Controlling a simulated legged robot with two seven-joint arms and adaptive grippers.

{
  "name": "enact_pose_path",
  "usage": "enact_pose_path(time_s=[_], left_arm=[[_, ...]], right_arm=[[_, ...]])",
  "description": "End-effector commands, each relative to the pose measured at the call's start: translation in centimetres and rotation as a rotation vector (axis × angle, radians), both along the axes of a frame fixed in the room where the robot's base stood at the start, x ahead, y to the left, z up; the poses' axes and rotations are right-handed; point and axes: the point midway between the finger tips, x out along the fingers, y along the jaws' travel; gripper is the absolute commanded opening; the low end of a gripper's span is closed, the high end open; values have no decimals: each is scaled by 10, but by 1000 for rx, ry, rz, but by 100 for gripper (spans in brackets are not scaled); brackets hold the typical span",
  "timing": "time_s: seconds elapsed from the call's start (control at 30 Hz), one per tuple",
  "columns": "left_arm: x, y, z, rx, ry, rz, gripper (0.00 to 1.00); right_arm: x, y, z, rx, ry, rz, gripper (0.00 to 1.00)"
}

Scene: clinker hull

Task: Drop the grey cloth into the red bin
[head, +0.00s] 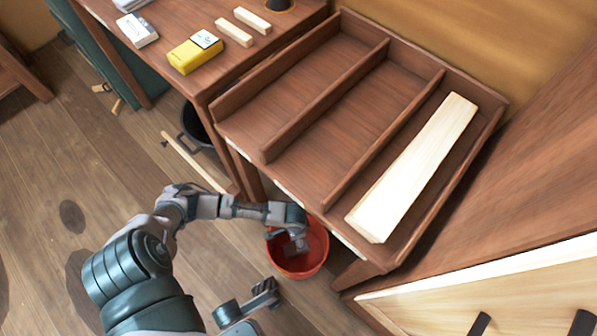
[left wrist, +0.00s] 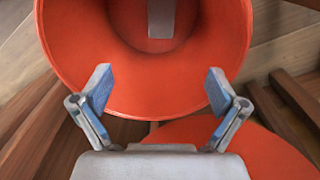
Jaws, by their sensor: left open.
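The red bin (head: 316,257) stands on the floor beside the bench in the head view. It fills the top of the left wrist view (left wrist: 70,45). My left gripper (head: 295,243) is at the bin's mouth, pointing into it. In the left wrist view its two fingers (left wrist: 160,92) are wide apart with nothing between them. A small grey piece (left wrist: 161,18) lies inside the bin, apart from the fingers; it looks like the grey cloth, but its top is cut off. What seems to be my right gripper (head: 248,302) is low in the head view, its jaws unclear.
A divided wooden tray (head: 327,98) holds a pale plank (head: 415,165) above and right of the bin. The bench (head: 240,72) carries a yellow box (head: 193,54), a white box (head: 138,29) and pale blocks (head: 235,33). A black bucket (head: 197,128) stands below. Floor at left is mostly open.

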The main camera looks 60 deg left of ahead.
Motion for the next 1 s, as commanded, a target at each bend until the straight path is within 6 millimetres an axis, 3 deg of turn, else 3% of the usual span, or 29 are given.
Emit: enact_pose_path(time_s=[0.3, 0.43, 0.6, 1.0], left_arm=[[1, 1, 70, -1, -3, -1, 97], [1, 2, 90, -1, -1, 0, 97], [0, 2, 102, 0, 1, 0, 97], [0, 2, 103, -1, 1, 0, 97]], right_arm=[[0, 0, 0, -1, 0, 0, 0], [0, 0, 0, -1, 0, 0, 0], [0, 0, 0, 0, 0, 1, 0], [3, 1, -1, -1, 3, 2, 0]])
